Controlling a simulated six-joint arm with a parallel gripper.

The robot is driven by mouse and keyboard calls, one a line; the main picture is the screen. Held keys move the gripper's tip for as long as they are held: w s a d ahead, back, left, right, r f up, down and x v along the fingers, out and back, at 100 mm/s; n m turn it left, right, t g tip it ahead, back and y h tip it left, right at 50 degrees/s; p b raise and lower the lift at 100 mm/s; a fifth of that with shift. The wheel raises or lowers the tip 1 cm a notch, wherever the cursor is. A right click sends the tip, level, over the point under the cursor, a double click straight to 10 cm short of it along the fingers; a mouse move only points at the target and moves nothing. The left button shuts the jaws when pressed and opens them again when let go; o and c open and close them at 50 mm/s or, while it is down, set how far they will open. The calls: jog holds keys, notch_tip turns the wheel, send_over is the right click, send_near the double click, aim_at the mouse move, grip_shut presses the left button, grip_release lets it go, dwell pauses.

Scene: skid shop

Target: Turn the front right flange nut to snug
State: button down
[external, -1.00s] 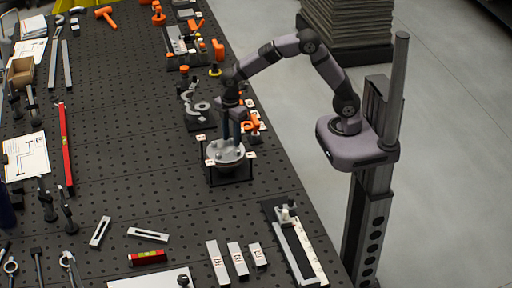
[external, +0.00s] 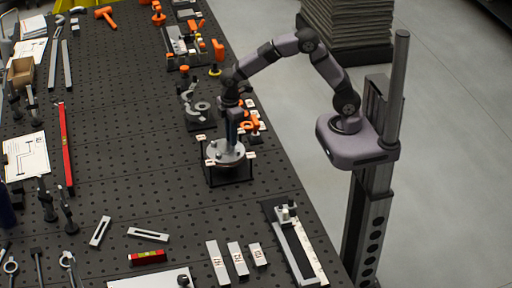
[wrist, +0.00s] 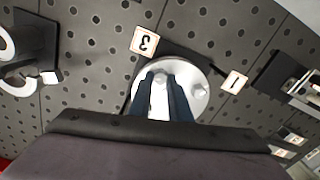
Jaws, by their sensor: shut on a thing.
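The round silver flange (external: 222,157) sits on a dark square stand on the pegboard bench. It also shows in the wrist view (wrist: 184,72), below my fingers. My gripper (external: 233,145) points down onto the flange from above. In the wrist view its two dark blue fingers (wrist: 167,82) are close together over the disc, shut on a flange nut that they largely hide. A bright nut or stud (wrist: 201,90) stands on the disc to the right of the fingers. I cannot tell how tight the held nut is.
Numbered tags 3 (wrist: 144,40) and 1 (wrist: 235,80) stand around the flange. A grey clamp-like fixture (external: 198,108) and orange parts (external: 253,122) are close behind it.

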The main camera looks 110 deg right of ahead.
jog(key=c, duration=1.6)
grip_release()
jog(key=shift+c, duration=0.2)
jog(key=shift+r+b, duration=0.95)
jog(key=shift+r, duration=2.8)
